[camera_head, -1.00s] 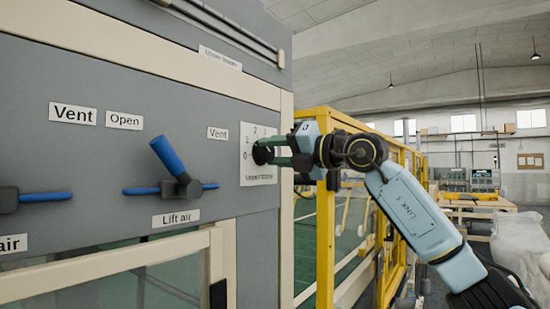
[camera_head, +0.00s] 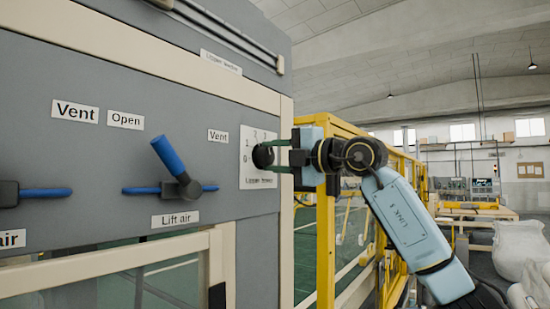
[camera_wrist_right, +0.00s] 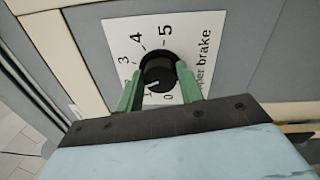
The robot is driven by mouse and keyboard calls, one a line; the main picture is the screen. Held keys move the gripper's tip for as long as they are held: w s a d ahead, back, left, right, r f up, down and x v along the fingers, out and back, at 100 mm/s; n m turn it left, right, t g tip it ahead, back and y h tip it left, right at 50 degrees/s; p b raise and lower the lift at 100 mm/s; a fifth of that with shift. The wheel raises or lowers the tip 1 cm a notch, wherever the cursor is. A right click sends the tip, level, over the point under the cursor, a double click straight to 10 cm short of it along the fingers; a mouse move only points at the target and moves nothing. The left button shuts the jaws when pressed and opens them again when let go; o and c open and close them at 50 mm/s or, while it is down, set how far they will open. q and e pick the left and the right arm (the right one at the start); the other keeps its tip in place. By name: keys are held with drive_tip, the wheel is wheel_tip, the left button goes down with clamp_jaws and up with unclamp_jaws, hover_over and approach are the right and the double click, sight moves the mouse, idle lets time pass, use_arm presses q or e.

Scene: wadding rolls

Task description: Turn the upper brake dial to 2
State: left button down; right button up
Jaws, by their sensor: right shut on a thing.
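The upper brake dial (camera_wrist_right: 158,72) is a round black knob on a white plate (camera_wrist_right: 196,30) marked with numbers, "5" at one end and "0" at the other. The plate's lettering, partly hidden, reads "per brake". The dial's white pointer mark is close to the "1"; the "2" is hidden, apparently behind a finger. In the head view the dial (camera_head: 262,156) sits at the right end of the grey panel. My right gripper (camera_wrist_right: 159,85) has its green fingers on opposite sides of the dial, shut on it. It also shows in the head view (camera_head: 268,156). My left gripper is out of view.
A blue-handled lift air valve (camera_head: 168,155) projects from the panel left of the dial. Another blue handle (camera_head: 45,192) is at the far left. A yellow frame (camera_head: 325,240) stands close behind my right arm.

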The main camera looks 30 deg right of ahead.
idle(0.3)
drive_tip(key=o, duration=1)
drive_tip(key=b+v, duration=0.3)
drive_tip(key=v, duration=1)
drive_tip(key=shift+s, duration=0.2)
